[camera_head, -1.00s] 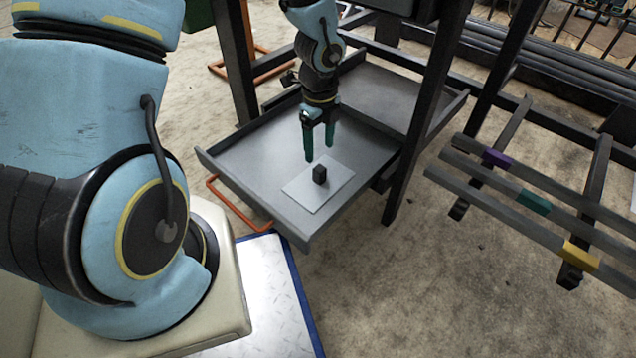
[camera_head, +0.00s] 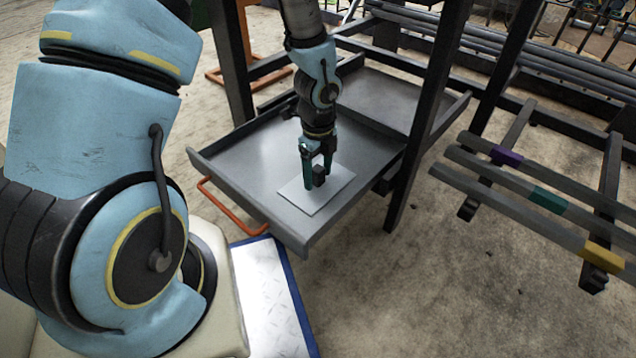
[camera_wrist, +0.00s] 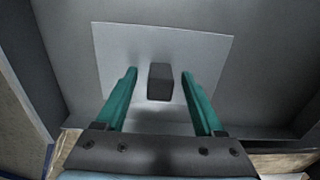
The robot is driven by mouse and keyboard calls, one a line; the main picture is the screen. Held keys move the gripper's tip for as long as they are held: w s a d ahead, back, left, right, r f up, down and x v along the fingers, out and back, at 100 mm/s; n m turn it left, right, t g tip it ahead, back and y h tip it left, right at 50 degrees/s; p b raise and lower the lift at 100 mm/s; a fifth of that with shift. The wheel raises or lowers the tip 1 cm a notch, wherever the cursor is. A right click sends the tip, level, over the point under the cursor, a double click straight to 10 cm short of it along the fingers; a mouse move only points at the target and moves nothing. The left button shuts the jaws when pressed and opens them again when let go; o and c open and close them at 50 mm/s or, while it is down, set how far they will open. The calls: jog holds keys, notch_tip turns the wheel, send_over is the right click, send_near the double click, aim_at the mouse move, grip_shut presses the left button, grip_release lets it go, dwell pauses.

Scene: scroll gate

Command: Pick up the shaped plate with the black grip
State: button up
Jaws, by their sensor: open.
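The shaped plate (camera_head: 306,199) is a flat light grey sheet lying in the grey metal tray. Its black grip (camera_head: 319,176) is a small upright block near its middle. The plate (camera_wrist: 215,50) and the grip (camera_wrist: 160,82) also show in the wrist view. My gripper (camera_head: 319,186) points down over the plate with its teal fingers open. In the wrist view my gripper (camera_wrist: 165,72) has one finger on each side of the grip, with a gap on both sides. In the head view the fingers partly hide the plate. I cannot tell whether the fingertips touch the plate.
The tray (camera_head: 235,155) has a raised rim and sits between dark upright posts (camera_head: 428,115). At the right is a rack of grey bars with purple (camera_head: 505,155), teal (camera_head: 548,199) and yellow (camera_head: 603,256) blocks. An orange handle (camera_head: 232,208) runs below the tray's left edge.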

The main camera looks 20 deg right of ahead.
grip_shut()
dwell(0.4)
dwell(0.9)
